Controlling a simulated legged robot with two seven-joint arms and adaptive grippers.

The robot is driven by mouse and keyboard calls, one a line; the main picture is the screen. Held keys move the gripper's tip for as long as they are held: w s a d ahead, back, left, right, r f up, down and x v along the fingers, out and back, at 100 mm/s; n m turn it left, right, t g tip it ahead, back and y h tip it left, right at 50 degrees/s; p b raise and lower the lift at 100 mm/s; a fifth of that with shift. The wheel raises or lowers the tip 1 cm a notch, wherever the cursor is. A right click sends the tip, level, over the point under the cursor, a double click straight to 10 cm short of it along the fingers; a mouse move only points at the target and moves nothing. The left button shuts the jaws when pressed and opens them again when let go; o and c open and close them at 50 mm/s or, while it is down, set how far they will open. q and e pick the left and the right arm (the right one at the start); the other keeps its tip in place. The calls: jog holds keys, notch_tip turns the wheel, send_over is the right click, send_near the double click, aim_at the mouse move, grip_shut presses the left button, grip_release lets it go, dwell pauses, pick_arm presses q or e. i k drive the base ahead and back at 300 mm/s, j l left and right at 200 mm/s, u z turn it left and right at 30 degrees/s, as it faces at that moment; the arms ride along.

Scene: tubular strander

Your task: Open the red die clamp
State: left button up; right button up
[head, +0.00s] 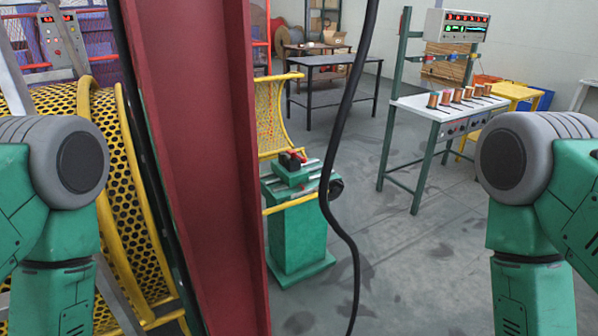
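A small red and dark part, which looks like the red die clamp (291,158), sits on top of a green machine stand (297,233) in the middle of the head view. It is small and far off, so I cannot tell whether it is open or shut. Grey metal rails and a dark round knob (336,187) are beside it on the stand. My left and right arms show only as green and grey links at the two sides. Neither gripper is in view.
A large red upright beam (196,160) stands close in front, left of the stand. A black cable (345,150) hangs right of the stand. A yellow perforated drum (70,120) fills the left. A white bench with copper spools (450,107) stands back right. Open floor (430,260) lies right of the stand.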

aim_at(293, 154)
jog(key=l+z, duration=0.4)
jog(key=z, duration=0.15)
jog(key=i+l+u, duration=0.1)
jog(key=i, duration=0.4)
jog(key=i+l+u, duration=0.1)
jog(key=i, duration=0.35)
jog(key=i+l+u, duration=0.1)
jog(key=i+l, duration=0.2)
jog(key=i, duration=0.15)
jog(key=i+l+u, duration=0.1)
jog(key=i+l, duration=0.15)
jog(key=i, duration=0.25)
jog(key=i+l+u, duration=0.1)
jog(key=i+l, duration=0.15)
jog(key=i, duration=0.2)
